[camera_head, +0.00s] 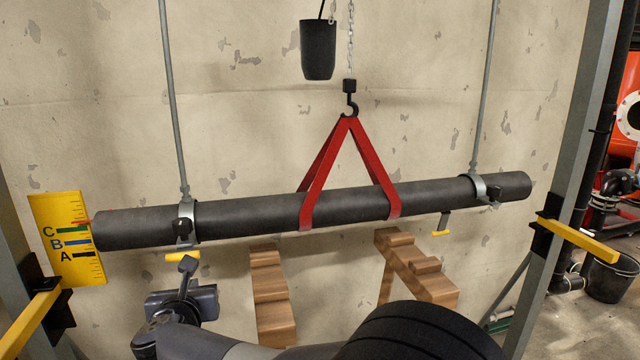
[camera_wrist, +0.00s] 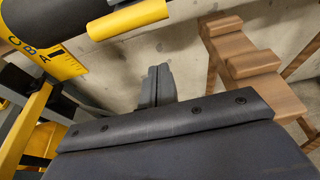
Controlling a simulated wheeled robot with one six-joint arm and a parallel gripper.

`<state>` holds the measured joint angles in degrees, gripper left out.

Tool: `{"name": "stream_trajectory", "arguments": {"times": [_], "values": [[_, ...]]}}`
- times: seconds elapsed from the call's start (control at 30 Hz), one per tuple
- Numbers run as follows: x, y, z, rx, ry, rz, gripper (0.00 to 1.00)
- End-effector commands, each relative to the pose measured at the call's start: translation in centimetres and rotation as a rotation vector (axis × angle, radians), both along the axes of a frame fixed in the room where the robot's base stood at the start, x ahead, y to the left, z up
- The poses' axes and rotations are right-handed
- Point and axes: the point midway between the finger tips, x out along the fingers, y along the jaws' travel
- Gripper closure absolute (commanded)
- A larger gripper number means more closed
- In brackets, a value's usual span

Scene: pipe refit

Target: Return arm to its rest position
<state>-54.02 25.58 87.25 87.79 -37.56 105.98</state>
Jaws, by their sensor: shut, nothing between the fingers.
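My gripper (camera_head: 187,266) is at the lower left in the head view, below the left end of the dark pipe (camera_head: 250,214) and close under the left clamp's yellow handle (camera_head: 182,257). Its fingers also show in the wrist view (camera_wrist: 157,86), pressed together with nothing between them. The yellow handle shows at the top of the wrist view (camera_wrist: 128,19), in front of the pipe (camera_wrist: 75,12). My gripper appears apart from the handle, though the gap is hard to judge. My arm runs along the bottom of the head view.
Red slings (camera_head: 347,165) on a hook (camera_head: 350,103) loop around the pipe. Two clamps on rods hold it near its ends. Wooden stands (camera_head: 270,300) (camera_head: 420,275) are below. A yellow gauge marked A, B, C (camera_head: 68,238) is at the left. Steel posts flank both sides.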

Motion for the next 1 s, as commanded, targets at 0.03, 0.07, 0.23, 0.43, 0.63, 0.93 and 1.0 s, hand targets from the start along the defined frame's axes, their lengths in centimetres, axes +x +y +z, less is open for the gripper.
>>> {"name": "stream_trajectory", "arguments": {"times": [0.03,0.07,0.23,0.43,0.63,0.93,1.0], "values": [[0.1,0.0,-0.8,0.004,-0.01,-0.002,1.0],[0.1,0.0,-0.9,0.005,-0.018,-0.001,1.0],[0.4,0.1,-1.7,0.015,-0.057,-0.001,1.0],[0.8,0.2,-2.6,0.028,-0.101,0.0,1.0],[1.2,0.3,-3.6,0.04,-0.147,-0.001,1.0],[2.0,0.5,-5.0,0.058,-0.22,-0.001,1.0],[2.2,0.5,-5.4,0.063,-0.238,-0.001,1.0]]}}
